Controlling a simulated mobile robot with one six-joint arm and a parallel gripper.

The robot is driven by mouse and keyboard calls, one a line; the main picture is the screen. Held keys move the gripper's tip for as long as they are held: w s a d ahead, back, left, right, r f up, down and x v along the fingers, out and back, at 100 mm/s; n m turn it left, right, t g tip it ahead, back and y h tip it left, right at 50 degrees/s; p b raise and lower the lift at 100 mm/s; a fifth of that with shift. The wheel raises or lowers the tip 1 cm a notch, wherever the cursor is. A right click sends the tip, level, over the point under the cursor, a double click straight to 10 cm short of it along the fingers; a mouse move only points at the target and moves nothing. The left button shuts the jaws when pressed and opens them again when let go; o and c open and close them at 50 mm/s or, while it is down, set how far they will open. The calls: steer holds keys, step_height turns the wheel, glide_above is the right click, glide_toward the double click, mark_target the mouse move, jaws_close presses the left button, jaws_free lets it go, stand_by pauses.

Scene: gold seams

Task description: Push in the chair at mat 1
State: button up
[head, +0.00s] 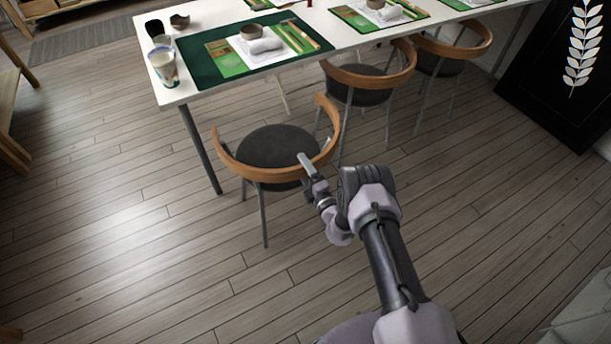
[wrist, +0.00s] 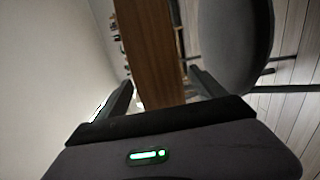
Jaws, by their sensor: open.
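The nearest chair (head: 229,161) has a curved wooden backrest and a round dark seat. It stands out from the long white table (head: 177,93), in front of the dark green mat (head: 200,76) at the table's near end. No mat number is readable. My gripper (head: 305,162) is at the right part of this chair's backrest. In the wrist view my gripper (wrist: 160,84) is open, with the wooden backrest (wrist: 150,45) between its two fingers and the dark seat (wrist: 236,40) to the right. I cannot tell whether the fingers touch the wood.
Two more chairs (head: 367,76) (head: 452,48) stand along the table to the right. A patterned cup (head: 164,68) and a bowl (head: 250,32) are on the table. A black panel with a leaf design (head: 550,75) stands at the right. The floor in front is clear.

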steer(key=shift+a, duration=0.1)
steer(key=shift+c, duration=0.2)
jaws_close()
steer(key=shift+f, duration=0.2)
stand_by(0.4)
